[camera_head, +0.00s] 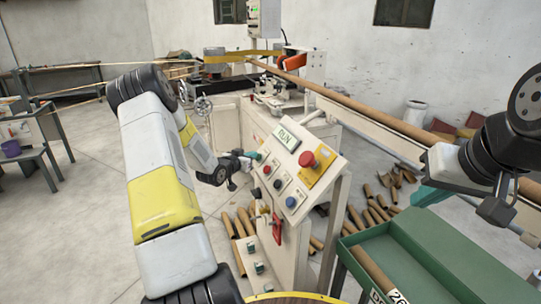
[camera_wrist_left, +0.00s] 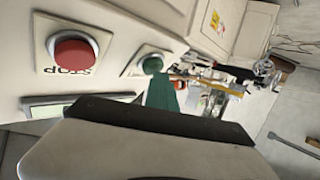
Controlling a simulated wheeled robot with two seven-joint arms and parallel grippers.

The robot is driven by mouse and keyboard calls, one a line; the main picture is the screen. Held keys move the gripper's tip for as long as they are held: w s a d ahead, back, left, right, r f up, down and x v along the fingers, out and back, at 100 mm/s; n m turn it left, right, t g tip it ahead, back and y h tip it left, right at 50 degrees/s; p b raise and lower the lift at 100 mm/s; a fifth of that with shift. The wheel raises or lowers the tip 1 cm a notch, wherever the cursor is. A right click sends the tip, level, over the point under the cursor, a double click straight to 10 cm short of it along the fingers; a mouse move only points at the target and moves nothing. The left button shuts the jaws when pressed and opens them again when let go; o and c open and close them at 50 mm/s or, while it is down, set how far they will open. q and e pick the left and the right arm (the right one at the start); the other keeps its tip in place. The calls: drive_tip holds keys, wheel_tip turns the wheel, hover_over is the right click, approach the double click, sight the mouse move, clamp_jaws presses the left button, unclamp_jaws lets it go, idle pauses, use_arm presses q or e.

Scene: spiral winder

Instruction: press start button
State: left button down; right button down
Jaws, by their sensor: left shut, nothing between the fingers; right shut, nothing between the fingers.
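The control panel (camera_head: 284,180) carries a green display reading RUN (camera_head: 287,138) and several buttons. In the left wrist view the green button (camera_wrist_left: 152,65), whose label I cannot read, sits beside the red stop button (camera_wrist_left: 75,52). My left gripper (camera_head: 253,157) is at the panel's upper left edge, by the button row. Its shut teal fingertips (camera_wrist_left: 163,93) show just below the green button; I cannot tell whether they touch it. In the head view the fingertips and green button are hard to separate. My right gripper (camera_head: 426,195) is shut and empty, away from the panel.
A red mushroom button (camera_head: 307,160) on a yellow plate and a blue button (camera_head: 291,202) are on the same panel. A green bin (camera_head: 440,250) stands at lower right. A long brown tube (camera_head: 370,110) runs behind. Cardboard tubes lie on the floor.

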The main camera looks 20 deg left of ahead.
use_arm(q)
drive_tip(key=shift+s+a+r, duration=0.35)
drive_tip(key=shift+a+r, duration=0.05)
drive_tip(key=s+a+r, duration=0.2)
drive_tip(key=a+r, duration=0.1)
drive_tip(key=shift+s+r, duration=0.15)
idle(0.5)
idle(0.4)
drive_tip(key=s+d+r+g+y, duration=0.2)
drive_tip(key=s+d+r, duration=0.3)
drive_tip(key=r, duration=0.2)
drive_tip(key=s+d+r+g+y, duration=0.2)
drive_tip(key=s+d+r, duration=0.35)
drive_tip(key=r, duration=0.25)
drive_tip(key=s+d+g+h, duration=0.1)
drive_tip(key=s+d, duration=0.3)
drive_tip(key=s, duration=0.5)
drive_tip(key=s+d+r+n+g+h, duration=0.1)
drive_tip(key=s+d, duration=0.3)
drive_tip(key=s, duration=0.6)
drive_tip(key=s+d+r+g+h, duration=0.1)
drive_tip(key=s+d+g, duration=0.2)
drive_tip(key=s, duration=0.6)
drive_tip(key=shift+s+d, duration=0.25)
drive_tip(key=shift+d, duration=0.15)
